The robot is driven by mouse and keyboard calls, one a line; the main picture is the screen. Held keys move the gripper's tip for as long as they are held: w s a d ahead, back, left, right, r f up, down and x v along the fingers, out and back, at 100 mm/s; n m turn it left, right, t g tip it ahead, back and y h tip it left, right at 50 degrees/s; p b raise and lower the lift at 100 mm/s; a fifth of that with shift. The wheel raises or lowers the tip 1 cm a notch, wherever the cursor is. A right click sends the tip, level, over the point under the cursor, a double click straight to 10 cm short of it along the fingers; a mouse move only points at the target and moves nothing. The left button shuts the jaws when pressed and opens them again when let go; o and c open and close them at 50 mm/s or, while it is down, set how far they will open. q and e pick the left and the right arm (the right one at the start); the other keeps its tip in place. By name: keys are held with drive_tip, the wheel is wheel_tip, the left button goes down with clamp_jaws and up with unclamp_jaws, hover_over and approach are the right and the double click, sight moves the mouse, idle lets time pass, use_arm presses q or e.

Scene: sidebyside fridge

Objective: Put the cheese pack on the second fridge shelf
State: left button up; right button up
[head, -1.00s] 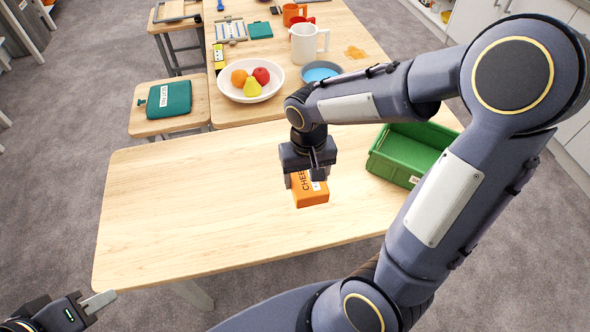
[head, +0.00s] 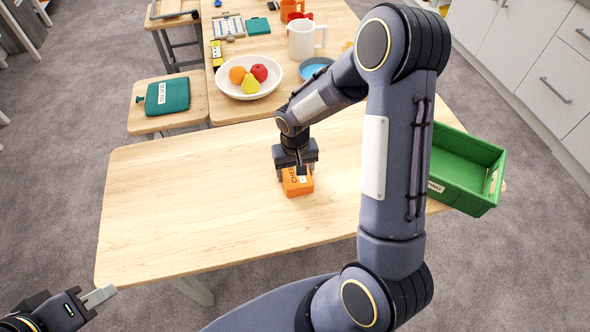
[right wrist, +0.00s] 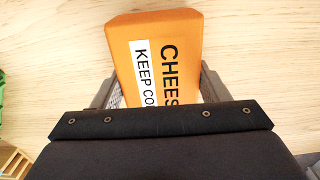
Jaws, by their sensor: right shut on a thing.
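The cheese pack (head: 297,182) is an orange block with a "CHEESE" label, at the middle of the near wooden table (head: 190,215). My right gripper (head: 296,168) is shut on it from above. In the right wrist view the cheese pack (right wrist: 155,50) shows its black lettering and a white "KEEP CO…" strip, between the fingers of my right gripper (right wrist: 155,95). I cannot tell whether the pack touches the table or hangs just above it. My left gripper (head: 100,297) is at the lower left, away from the table top; its finger opening is unclear. No fridge or shelf is in view.
A green crate (head: 470,198) stands at the table's right end, partly behind my right arm. A fruit bowl (head: 249,92), a white mug (head: 301,50) and a blue dish (head: 318,66) are on the far table. The near table's left half is clear.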

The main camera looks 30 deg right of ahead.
drive_tip(key=shift+f, duration=0.1)
drive_tip(key=o, duration=1.2)
